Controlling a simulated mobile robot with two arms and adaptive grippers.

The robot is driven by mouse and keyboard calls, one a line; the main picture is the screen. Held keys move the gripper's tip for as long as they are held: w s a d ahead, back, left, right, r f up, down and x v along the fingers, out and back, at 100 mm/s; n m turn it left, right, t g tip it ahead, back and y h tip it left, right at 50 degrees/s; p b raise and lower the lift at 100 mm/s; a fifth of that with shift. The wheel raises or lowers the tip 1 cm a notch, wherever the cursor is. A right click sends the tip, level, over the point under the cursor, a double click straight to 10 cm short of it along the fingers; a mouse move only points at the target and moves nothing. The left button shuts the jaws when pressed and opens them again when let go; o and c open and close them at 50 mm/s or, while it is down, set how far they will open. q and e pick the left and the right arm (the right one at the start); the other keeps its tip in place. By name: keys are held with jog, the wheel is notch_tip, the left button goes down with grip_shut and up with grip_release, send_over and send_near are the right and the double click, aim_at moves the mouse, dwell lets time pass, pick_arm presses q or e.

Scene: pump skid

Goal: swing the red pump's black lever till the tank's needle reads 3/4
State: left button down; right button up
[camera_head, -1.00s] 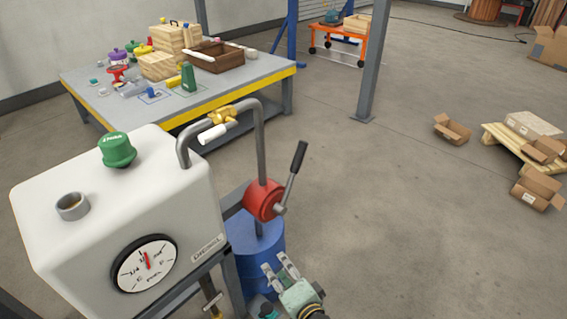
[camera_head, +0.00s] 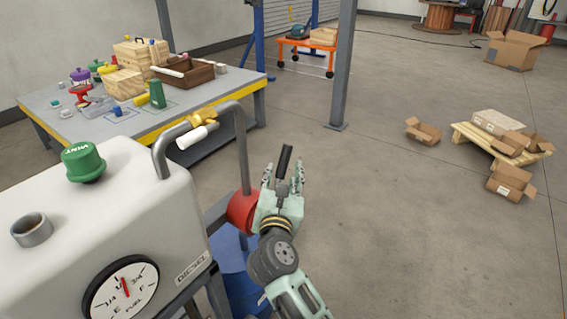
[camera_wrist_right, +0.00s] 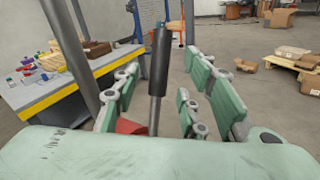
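The red pump (camera_head: 241,211) stands beside the white tank (camera_head: 130,215), partly hidden behind my right gripper (camera_head: 282,180). Its black lever (camera_head: 285,161) points up and leans slightly right. My right gripper is open, with its fingers on either side of the lever. In the right wrist view the black lever (camera_wrist_right: 159,62) stands between the spread fingers, with visible gaps. My left gripper is not in view.
A green cap (camera_head: 83,162) sits on the tank.

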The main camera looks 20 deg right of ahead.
aim_at(284, 165)
jog(key=x, duration=0.6)
jog(key=shift+c, duration=0.4)
grip_shut()
